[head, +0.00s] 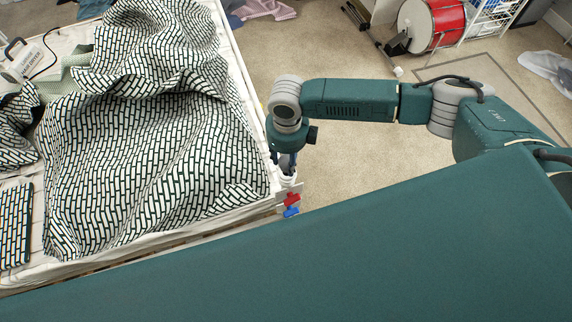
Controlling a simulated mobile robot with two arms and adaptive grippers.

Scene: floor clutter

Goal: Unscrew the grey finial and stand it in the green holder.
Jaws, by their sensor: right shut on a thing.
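My right gripper (287,168) points down at the near right corner of the bed, above a pale post top (288,181). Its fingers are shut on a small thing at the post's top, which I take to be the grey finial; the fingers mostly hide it. I cannot tell whether it is still seated on the post. The green holder cannot be made out. My left gripper is not in view.
A red piece (292,199) and a blue piece (291,212) sit just below the gripper at the bed corner. A patterned cover (150,160) lies rumpled on the bed. A red drum (432,22) stands at the back right.

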